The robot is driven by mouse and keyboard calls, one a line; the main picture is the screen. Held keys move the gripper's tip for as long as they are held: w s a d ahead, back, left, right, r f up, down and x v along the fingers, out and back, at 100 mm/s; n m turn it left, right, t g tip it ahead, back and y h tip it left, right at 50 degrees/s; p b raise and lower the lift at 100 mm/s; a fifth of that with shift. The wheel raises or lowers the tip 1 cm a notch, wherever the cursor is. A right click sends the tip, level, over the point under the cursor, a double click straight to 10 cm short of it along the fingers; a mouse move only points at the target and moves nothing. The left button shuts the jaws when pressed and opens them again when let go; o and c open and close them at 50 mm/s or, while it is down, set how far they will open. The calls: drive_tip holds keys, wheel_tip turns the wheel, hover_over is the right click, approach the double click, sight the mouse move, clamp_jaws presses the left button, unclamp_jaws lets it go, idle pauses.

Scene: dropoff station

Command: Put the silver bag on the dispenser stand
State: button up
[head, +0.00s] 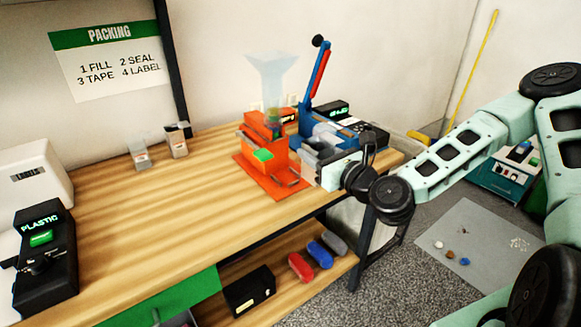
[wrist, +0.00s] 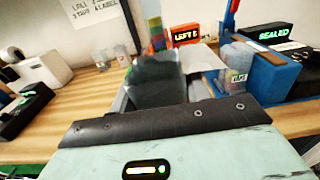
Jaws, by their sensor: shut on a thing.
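The orange dispenser (head: 262,130) with a clear hopper (head: 271,75) stands on the wooden bench. Its orange base plate (head: 262,182) reaches toward the bench's front edge. My gripper (head: 312,160) is at the plate's right side, close to the dispenser. In the wrist view, the dark grey, see-through silver bag (wrist: 156,82) is upright between my jaws, and my gripper (wrist: 165,95) is shut on it. The bag covers much of the dispenser there; the "LEFT 5" display (wrist: 186,35) shows behind it. Whether the bag touches the stand cannot be told. The bag is not clear in the head view.
A blue sealer (head: 322,125) with a raised lever stands right of the dispenser, its display (wrist: 273,34) reading "SEALED". Small clear containers (head: 177,145) and a black "PLASTIC" device (head: 45,250) are left. The bench's middle is clear.

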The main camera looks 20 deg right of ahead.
drive_tip(key=b, duration=0.2)
drive_tip(key=w+f+b, duration=0.1)
drive_tip(key=b, duration=0.1)
drive_tip(key=shift+a+f, duration=0.25)
drive_tip(key=shift+f, duration=0.05)
drive_tip(key=w+a+f, duration=0.1)
drive_tip(key=w+f, duration=0.1)
drive_tip(key=w, duration=0.1)
drive_tip(key=w+a+f+p, duration=0.1)
drive_tip(key=w+f, duration=0.1)
drive_tip(key=w, duration=0.2)
drive_tip(key=w+a+f, duration=0.1)
drive_tip(key=w+f, duration=0.1)
drive_tip(key=w, duration=0.2)
drive_tip(key=shift+a, duration=0.3)
drive_tip(key=shift+r, duration=0.1)
drive_tip(key=o, duration=1)
drive_tip(key=shift+c, duration=0.2)
